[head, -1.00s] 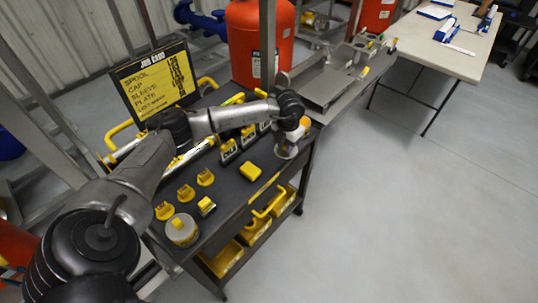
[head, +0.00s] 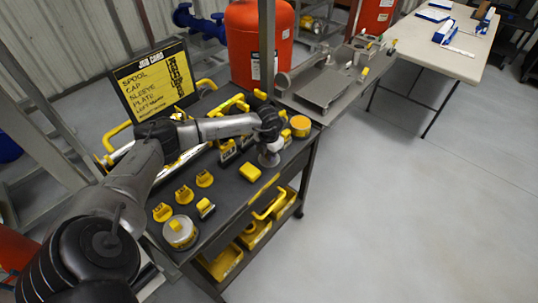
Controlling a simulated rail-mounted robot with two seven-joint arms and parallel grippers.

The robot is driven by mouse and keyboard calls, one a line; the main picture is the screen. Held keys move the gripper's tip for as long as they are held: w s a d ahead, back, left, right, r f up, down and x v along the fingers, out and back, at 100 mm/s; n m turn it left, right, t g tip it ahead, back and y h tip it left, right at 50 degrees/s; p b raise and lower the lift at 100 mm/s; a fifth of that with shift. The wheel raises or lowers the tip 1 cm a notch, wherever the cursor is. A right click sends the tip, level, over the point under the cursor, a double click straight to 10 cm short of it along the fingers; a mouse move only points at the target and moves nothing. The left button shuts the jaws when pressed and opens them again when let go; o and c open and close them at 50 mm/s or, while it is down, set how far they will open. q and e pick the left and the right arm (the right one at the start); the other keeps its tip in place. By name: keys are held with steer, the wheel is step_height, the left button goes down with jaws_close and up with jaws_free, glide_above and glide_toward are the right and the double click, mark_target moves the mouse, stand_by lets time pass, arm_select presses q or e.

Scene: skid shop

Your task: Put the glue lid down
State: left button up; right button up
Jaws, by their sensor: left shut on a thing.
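My left gripper (head: 268,147) hangs over the right part of the dark cart top. It is shut on a pale grey round piece that looks like the glue lid (head: 268,160). The lid is low, close to the cart top; I cannot tell whether it touches. A round pot with an orange top (head: 300,126), apparently the glue pot, stands to the right of the gripper at the cart's right end. The fingers are small and partly hidden by the wrist. My right gripper is not in view.
A yellow block (head: 250,173) lies just in front of the gripper. Several yellow knobbed pieces and a grey tin (head: 180,232) stand at the cart's near left. Black-and-yellow holders are behind the gripper. A job card board (head: 155,82) stands at the back.

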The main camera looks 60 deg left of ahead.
arm_select(q)
steer(key=shift+f, duration=0.1)
steer(key=o, duration=0.9)
steer(key=shift+r, duration=0.45)
step_height(320, 180, up, 10)
steer(key=shift+f+p, duration=0.15)
steer(key=shift+p, duration=0.9)
steer(key=shift+r, duration=0.9)
